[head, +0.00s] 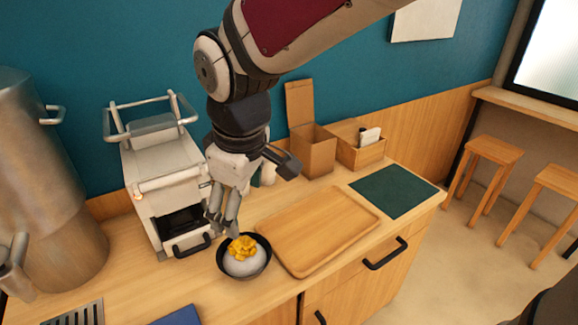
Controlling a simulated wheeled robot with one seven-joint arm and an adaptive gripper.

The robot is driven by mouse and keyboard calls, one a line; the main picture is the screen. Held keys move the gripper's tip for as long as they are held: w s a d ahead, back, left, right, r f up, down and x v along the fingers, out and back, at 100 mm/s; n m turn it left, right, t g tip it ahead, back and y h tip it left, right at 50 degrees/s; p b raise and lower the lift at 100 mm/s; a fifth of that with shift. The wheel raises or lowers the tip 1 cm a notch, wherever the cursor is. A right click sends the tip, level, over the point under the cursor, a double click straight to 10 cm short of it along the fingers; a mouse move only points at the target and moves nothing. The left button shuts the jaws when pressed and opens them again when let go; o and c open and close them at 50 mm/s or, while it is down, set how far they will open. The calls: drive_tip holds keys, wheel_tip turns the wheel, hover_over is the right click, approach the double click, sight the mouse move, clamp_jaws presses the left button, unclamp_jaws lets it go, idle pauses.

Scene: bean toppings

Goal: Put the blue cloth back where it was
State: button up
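A dark blue flat piece (177,317), which looks like the blue cloth, lies on the counter at the bottom edge of the head view; most of it is cut off by the frame. My gripper (224,226) points down at the back left rim of a dark bowl (226,269), well behind the blue piece. Its fingers show close together, and I cannot tell whether they are apart or hold anything. The bowl holds a white mound with a yellow topping (242,247).
A wooden tray (318,230) lies right of the bowl, with a dark green mat (393,190) beyond it. A white machine (163,170) stands behind left, a large metal pot (45,190) at far left. A metal grate (75,315) lies front left. Wooden boxes (313,150) stand at the back.

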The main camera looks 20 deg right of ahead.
drive_tip(key=s+d+r+m+t, duration=0.1)
drive_tip(key=s+d+r+m, duration=0.2)
drive_tip(key=s+d+m, duration=0.2)
drive_tip(key=s+d+r+m+t, duration=0.1)
drive_tip(key=s+d+r+m, duration=0.1)
drive_tip(key=s+d+m, duration=0.3)
drive_tip(key=s+d, duration=0.2)
drive_tip(key=d, duration=0.1)
drive_tip(key=shift+s+r+t, duration=0.25)
drive_tip(key=shift+r+t, duration=0.05)
drive_tip(key=shift+r, duration=0.1)
drive_tip(key=shift+d, duration=0.15)
